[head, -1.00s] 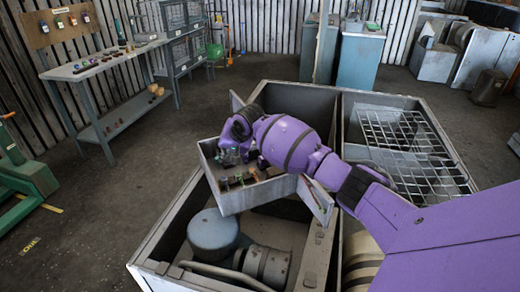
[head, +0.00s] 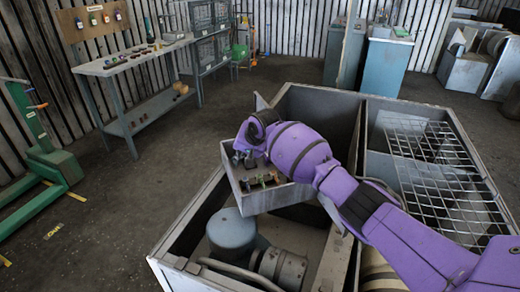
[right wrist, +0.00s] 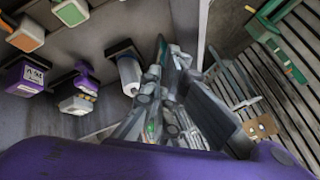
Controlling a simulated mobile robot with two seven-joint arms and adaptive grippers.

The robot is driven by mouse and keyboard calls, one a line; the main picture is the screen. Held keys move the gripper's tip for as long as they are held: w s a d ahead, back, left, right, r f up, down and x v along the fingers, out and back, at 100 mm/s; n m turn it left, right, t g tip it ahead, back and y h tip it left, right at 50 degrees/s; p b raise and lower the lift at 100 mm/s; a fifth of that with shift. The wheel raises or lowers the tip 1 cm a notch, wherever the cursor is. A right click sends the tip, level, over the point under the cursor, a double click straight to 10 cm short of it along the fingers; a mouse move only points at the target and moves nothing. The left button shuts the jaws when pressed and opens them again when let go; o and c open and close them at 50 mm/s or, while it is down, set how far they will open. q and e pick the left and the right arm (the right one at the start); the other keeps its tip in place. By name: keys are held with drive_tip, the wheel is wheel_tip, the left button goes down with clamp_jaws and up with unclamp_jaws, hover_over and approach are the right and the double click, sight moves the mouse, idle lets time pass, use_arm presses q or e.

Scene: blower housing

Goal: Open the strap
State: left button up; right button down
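An open grey box (head: 272,197) with small parts inside stands over the left bay of the large housing. My right arm reaches in from the right, and its wrist is above the back of this box. The right gripper (right wrist: 178,100) shows in the right wrist view as grey metal fingers close among the box's parts; whether they hold anything is unclear. Left of them are a white cylinder (right wrist: 130,73), a purple labelled block (right wrist: 28,77) and an orange-topped block (right wrist: 25,38). I cannot make out a strap in either view. My left gripper is not in view.
The large grey housing (head: 180,250) has a blue-grey round cap (head: 231,232) and a motor-like cylinder (head: 282,268) inside. A wire grid (head: 440,165) covers its right bay. A workbench (head: 130,65) and green stand (head: 50,165) are at left, with clear floor between.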

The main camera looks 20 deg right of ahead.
drive_tip(key=shift+s+f, duration=0.15)
drive_tip(key=shift+f, duration=0.35)
idle(0.4)
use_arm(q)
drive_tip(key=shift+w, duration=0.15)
use_arm(e)
drive_tip(key=shift+r, duration=0.15)
drive_tip(key=shift+a+r, duration=0.1)
drive_tip(key=shift+r, duration=0.05)
